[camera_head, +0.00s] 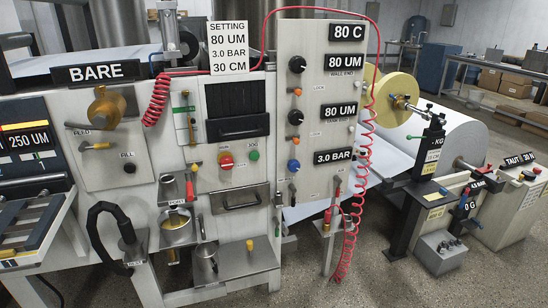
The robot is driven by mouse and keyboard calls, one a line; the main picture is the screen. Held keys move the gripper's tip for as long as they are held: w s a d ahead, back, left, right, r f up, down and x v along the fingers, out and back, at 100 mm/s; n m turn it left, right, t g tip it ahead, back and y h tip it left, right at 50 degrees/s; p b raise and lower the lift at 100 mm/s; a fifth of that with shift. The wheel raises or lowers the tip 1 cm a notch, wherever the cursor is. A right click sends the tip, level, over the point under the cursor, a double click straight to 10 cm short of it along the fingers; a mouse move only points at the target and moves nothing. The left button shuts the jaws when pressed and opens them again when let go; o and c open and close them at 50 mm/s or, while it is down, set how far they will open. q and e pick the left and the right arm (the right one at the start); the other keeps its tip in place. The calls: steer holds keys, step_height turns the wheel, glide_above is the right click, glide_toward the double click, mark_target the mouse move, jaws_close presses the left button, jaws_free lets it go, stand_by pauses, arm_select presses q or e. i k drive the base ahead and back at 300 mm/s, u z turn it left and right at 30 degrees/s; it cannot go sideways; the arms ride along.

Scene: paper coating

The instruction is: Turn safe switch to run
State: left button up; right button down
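I cannot make out a switch labelled safe or run; the small labels are too blurred to read. Neither of my grippers is in view.
A BARE sign (98,73) tops the left cabinet. A red coiled hose (157,98) hangs at its right, and another hangs by the tall panel. A black curved hose (92,225) sticks out at lower left. A large white roll (455,135) stands right. Open floor lies at lower centre.

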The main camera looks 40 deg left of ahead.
mark_target(225, 159)
steer(key=u, duration=0.45)
steer(key=i, duration=0.95)
steer(key=u, duration=0.8)
